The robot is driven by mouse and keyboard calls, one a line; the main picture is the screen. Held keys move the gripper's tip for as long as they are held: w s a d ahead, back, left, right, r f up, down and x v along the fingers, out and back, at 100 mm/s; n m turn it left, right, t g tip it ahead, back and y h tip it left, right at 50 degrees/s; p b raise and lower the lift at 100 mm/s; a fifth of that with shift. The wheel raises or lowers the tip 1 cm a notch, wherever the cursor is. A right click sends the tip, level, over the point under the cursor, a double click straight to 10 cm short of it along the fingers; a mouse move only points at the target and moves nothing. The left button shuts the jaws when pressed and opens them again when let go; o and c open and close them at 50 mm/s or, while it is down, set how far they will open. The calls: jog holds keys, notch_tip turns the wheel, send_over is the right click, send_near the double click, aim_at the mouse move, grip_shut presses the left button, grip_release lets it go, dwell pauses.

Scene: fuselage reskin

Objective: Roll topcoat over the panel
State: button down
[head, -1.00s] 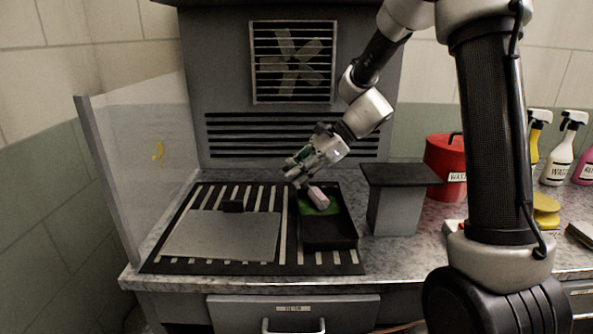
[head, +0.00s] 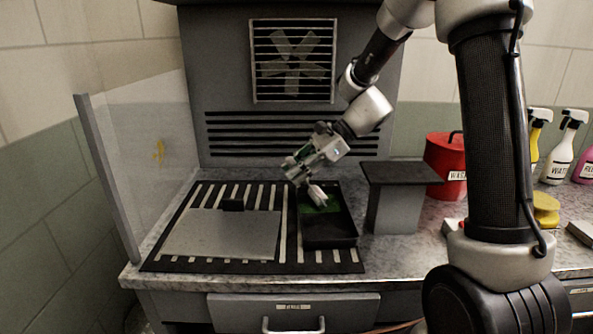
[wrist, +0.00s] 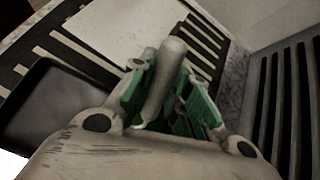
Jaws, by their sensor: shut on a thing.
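My gripper (head: 303,175) is over the far end of a black paint tray (head: 328,238). It is shut on a paint roller (head: 317,195), whose pale sleeve hangs down into the tray near green paint (head: 322,206). I cannot tell whether the sleeve touches the paint. In the wrist view the gripper (wrist: 172,100) has green finger pads around a rounded pale handle (wrist: 166,75). The panel looks bare grey.
A clear screen (head: 150,160) stands at the left. A grey stand with a dark top (head: 398,205) is right of the tray. A red waste can (head: 446,165), spray bottles (head: 560,148) and a yellow sponge (head: 546,208) are farther right. A vented wall with a fan (head: 293,62) closes the back.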

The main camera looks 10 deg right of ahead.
jog(key=shift+r, duration=3.5)
